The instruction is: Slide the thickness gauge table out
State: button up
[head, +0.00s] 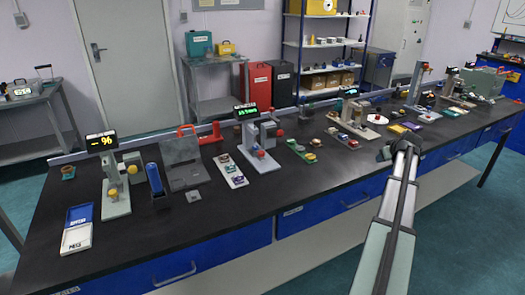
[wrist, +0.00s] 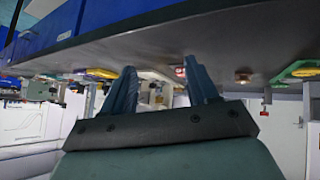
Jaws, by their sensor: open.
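The label of the thickness gauge is too small to read, so I cannot tell for sure which instrument it is. A grey bench instrument with a green display (head: 246,112) stands at mid-bench and has a red knob low at its front.
The black bench (head: 240,213) has blue drawers below. A stand with a yellow display (head: 101,141), a blue block (head: 155,178) and a grey case (head: 183,163) fill the left part. Trays of small coloured pieces (head: 230,170) lie mid-bench. The front strip of the bench is mostly clear.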

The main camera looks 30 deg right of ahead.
jog(key=w+a+r+n+y, duration=0.2)
jog(key=w+a, duration=0.6)
jog(key=w+a+r+n+y, duration=0.2)
jog(key=w+a, duration=0.6)
jog(key=n+g+y, duration=0.3)
jog(key=n, duration=0.1)
send_near(262, 152)
jog(key=x, duration=0.8)
jog(key=shift+w+a+f, duration=0.15)
jog(key=shift+w+f, duration=0.05)
grip_shut()
